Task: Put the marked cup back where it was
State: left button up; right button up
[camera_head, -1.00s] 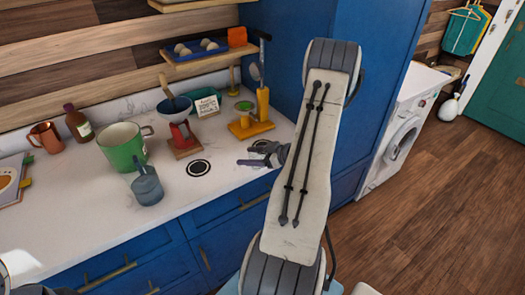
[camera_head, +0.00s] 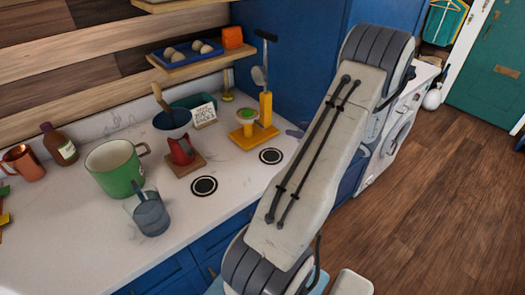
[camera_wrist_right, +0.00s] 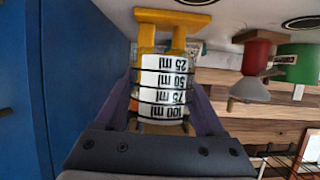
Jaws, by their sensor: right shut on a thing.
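The marked cup (camera_wrist_right: 163,84), with black bands and white labels from 25 ml to 100 ml, sits between the purple fingers of my right gripper (camera_wrist_right: 163,105) in the right wrist view. The gripper is shut on it. The wrist picture is upside down, with the counter at the top. In the head view my right arm hides the cup; only a purple bit of the right gripper (camera_head: 295,132) shows beside the arm. Two black-ringed discs lie bare on the counter, a left disc (camera_head: 203,187) and a right disc (camera_head: 270,156). My left gripper is out of view.
A yellow stand (camera_head: 254,132) is behind the right disc. A shelf (camera_head: 190,62) hangs above.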

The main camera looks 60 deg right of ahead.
jog(key=w+f+p, duration=0.1)
jog(key=w+f, duration=0.1)
jog(key=w, duration=0.1)
jog(key=w+a+f, duration=0.1)
jog(key=w+f, duration=0.1)
jog(key=w, duration=0.2)
jog(key=w+a+f+p, duration=0.1)
jog(key=w+f, duration=0.1)
jog(key=w, duration=0.2)
jog(key=shift+w+f+p, duration=0.1)
jog(key=shift+f+p, duration=0.2)
jog(key=shift+p, duration=0.05)
jog(key=shift+w+a+f, duration=0.1)
jog(key=shift+w+f, duration=0.05)
jog(key=shift+f, duration=0.05)
notch_tip(320, 180, down, 4)
jog(key=shift+r+p, duration=0.15)
jog(key=shift+p, duration=0.6)
jog(key=shift+f, duration=0.2)
jog(key=shift+f+b, duration=0.15)
jog(key=shift+b, duration=0.15)
jog(key=o, duration=1.4)
